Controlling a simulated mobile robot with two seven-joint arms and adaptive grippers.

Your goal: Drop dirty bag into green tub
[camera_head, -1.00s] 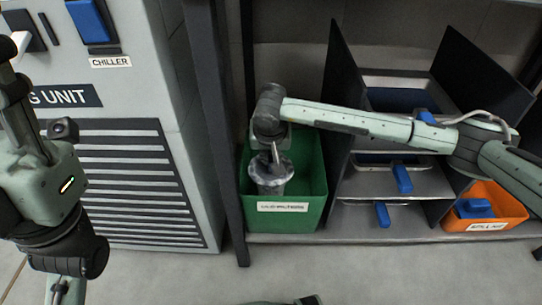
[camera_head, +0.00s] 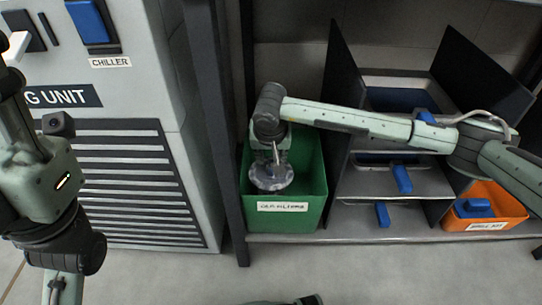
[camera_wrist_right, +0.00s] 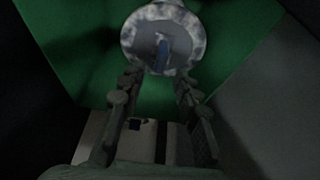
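The green tub (camera_head: 290,222) stands on the low shelf, with a white label on its front. The dirty bag (camera_head: 270,178), a round, mottled grey-white thing, is inside the tub, below my right gripper (camera_head: 272,152). In the right wrist view the bag (camera_wrist_right: 138,42) lies beyond the fingertips, against the green of the tub (camera_wrist_right: 70,35). The fingers of the right gripper (camera_wrist_right: 158,80) are spread apart with nothing between them. How deep the bag sits is hard to tell. My left arm shows at the left, but its gripper fingers are not visible.
A dark shelf post (camera_head: 228,150) stands left of the tub. A divider rack (camera_head: 345,140) with blue-handled trays stands at its right. An orange bin (camera_head: 508,208) is farther right. The chiller unit (camera_head: 150,100) fills the left side.

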